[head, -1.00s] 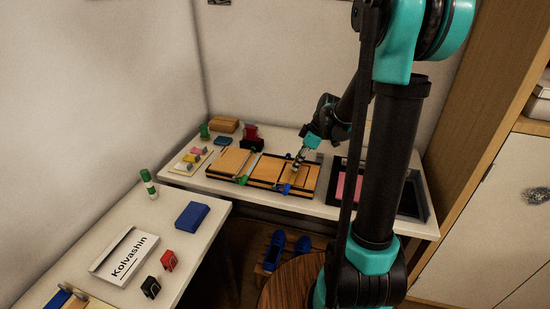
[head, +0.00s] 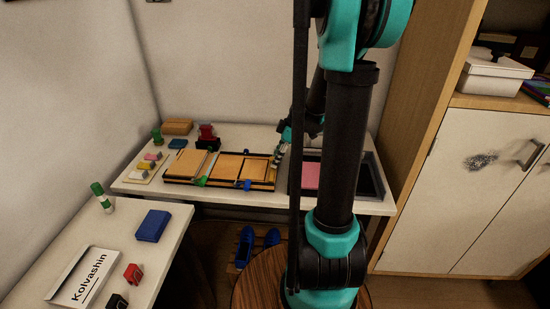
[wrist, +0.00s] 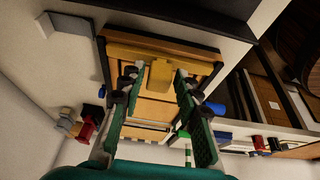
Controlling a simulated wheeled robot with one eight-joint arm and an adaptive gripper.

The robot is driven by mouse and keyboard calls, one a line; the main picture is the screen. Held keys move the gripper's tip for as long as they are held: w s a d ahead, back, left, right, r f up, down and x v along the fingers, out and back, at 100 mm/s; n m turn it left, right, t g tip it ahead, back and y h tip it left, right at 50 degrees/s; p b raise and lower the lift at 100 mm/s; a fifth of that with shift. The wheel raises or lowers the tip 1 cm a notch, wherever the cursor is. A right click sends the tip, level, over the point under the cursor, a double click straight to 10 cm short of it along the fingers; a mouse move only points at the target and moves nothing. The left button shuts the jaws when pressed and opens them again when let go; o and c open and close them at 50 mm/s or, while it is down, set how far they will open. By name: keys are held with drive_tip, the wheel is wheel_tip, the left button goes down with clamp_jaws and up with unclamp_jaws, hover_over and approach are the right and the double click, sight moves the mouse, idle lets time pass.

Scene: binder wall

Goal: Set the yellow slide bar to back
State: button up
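A wooden board with black rails (head: 222,168) lies on the back table and carries a green slide handle (head: 201,181) and a blue one (head: 246,185). The yellow slide bar shows as a yellow tab (wrist: 158,76) in the wrist view, at the near end of the wooden frame (wrist: 165,48). In the head view my gripper hides it. My gripper (head: 277,156) is at the right end of the board, pointing down. In the wrist view my gripper (wrist: 155,80) is open, with one finger on each side of the yellow tab and a gap to each; contact is not visible.
A dark tray with a pink sheet (head: 311,175) lies right of the board. A small tray with coloured blocks (head: 146,168) stands at its left. Red (head: 206,131) and wooden (head: 177,127) items stand behind. A blue box (head: 152,225) lies on the left table.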

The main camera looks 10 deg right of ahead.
drive_tip(key=shift+o, duration=0.8)
drive_tip(key=shift+a, duration=0.1)
drive_tip(key=shift+r, duration=0.1)
drive_tip(key=v, duration=1.1)
drive_tip(key=shift+r, duration=0.35)
drive_tip(key=s+a+f+m+t+h, duration=0.1)
drive_tip(key=s+a+f+m+h, duration=0.1)
drive_tip(key=s+f+m, duration=0.4)
drive_tip(key=s+a+f+m+t+h, duration=0.1)
drive_tip(key=s+a+f+m+h, duration=0.1)
drive_tip(key=s+f+m, duration=0.5)
drive_tip(key=s+m, duration=0.1)
drive_tip(key=s, duration=0.2)
drive_tip(key=shift+a+f+t, duration=0.2)
drive_tip(key=shift+a+t, duration=0.1)
